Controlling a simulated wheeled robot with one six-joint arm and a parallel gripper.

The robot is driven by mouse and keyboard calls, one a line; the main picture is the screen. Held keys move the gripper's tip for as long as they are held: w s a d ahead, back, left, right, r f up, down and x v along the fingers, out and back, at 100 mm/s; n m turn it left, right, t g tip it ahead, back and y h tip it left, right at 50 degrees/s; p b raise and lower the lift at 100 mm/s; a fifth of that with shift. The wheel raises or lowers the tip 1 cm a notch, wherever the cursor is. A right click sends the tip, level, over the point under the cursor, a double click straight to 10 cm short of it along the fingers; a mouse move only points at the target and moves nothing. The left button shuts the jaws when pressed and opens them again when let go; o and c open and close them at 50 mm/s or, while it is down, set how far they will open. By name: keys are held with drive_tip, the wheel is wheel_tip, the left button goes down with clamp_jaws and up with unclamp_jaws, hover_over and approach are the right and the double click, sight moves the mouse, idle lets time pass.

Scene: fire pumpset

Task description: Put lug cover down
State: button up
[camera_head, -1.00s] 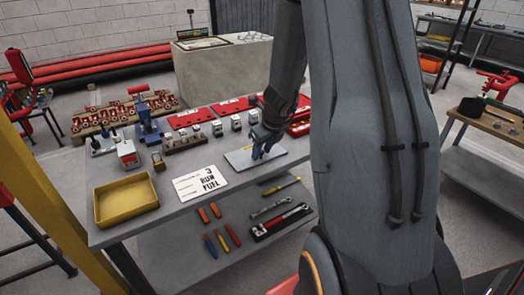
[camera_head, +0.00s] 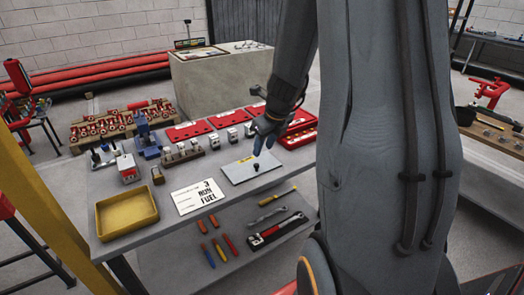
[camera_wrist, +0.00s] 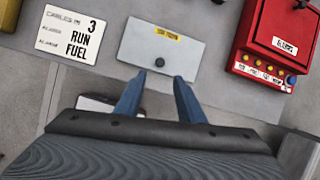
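The lug cover (camera_head: 240,170) is a flat pale grey plate with a small yellow label and a dark knob. It lies flat on the grey table's top, right of the white "3 RUN FUEL" card (camera_head: 198,197). The lug cover also shows whole in the wrist view (camera_wrist: 140,42), with its knob clear of the fingers. My gripper (camera_head: 259,147) is above the plate, apart from the knob. In the wrist view my gripper (camera_wrist: 158,96) has its two blue fingers spread with nothing between them.
A yellow tray (camera_head: 127,214) sits at the table's front left. A red box (camera_wrist: 276,38) with a label and coloured buttons is right of the plate. Small metal parts stand in a row behind it. Tools (camera_head: 275,230) lie on the lower shelf.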

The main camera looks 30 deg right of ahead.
drive_tip(key=s+a+r+n+g, duration=0.1)
drive_tip(key=s+a+n, duration=0.7)
drive_tip(key=n, duration=0.8)
drive_tip(key=s+a+r+n+g, duration=0.1)
drive_tip(key=s+a+n+g, duration=0.1)
drive_tip(key=s+a+n, duration=0.7)
drive_tip(key=a+n, duration=0.1)
drive_tip(key=n, duration=0.7)
drive_tip(key=shift+s+a+n, duration=0.2)
drive_tip(key=shift+s+n, duration=0.05)
drive_tip(key=shift+n, duration=0.05)
drive_tip(key=shift+c, duration=0.5)
drive_tip(key=shift+a, duration=0.1)
